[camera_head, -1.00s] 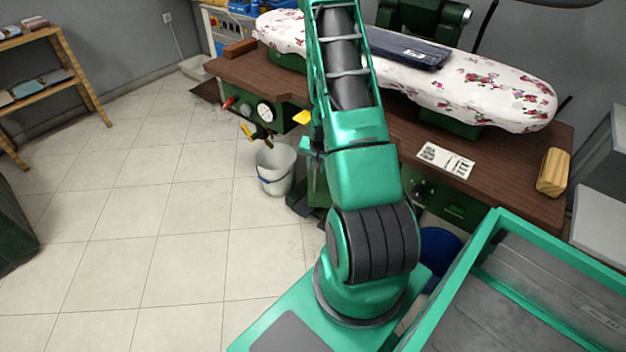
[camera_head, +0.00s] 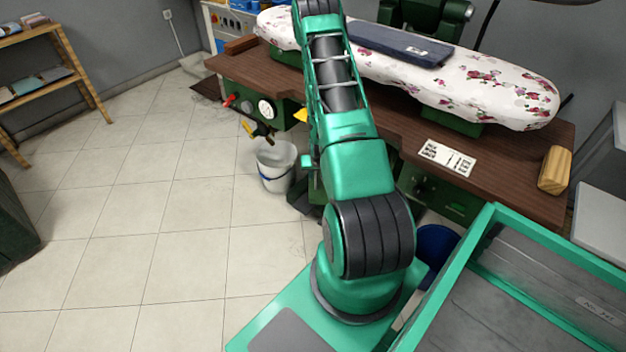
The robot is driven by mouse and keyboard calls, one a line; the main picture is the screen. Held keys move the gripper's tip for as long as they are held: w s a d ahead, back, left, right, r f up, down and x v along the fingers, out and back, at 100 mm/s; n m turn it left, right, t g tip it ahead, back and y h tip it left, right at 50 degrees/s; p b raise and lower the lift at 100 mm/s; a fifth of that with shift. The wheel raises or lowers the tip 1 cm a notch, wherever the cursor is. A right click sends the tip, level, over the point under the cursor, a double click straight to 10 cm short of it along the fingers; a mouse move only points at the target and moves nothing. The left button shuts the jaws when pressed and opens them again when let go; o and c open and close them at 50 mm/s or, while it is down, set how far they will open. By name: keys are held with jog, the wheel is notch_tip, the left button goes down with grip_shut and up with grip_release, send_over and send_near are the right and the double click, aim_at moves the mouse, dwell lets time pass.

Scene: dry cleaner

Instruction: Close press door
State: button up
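The press stands on a brown wooden table (camera_head: 225,66) at the back. Its long padded board (camera_head: 500,88) has a white cover with pink flowers. A folded dark blue cloth (camera_head: 400,46) lies on the board. Behind the board is a dark green part of the press (camera_head: 425,14), cut off by the top edge of the picture. I cannot tell from this how far the press stands open. My green arm reaches up across the middle of the view, over the table and board. My gripper is out of the picture, beyond the top edge.
A white bucket (camera_head: 276,170) stands on the tiled floor by the table. Red and yellow handles and a gauge (camera_head: 266,109) stick out at the table front. A wooden block (camera_head: 554,170) and a printed sheet (camera_head: 447,157) lie on the table.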

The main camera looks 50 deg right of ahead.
jog(key=shift+x, duration=1.2)
jog(key=shift+c, duration=0.3)
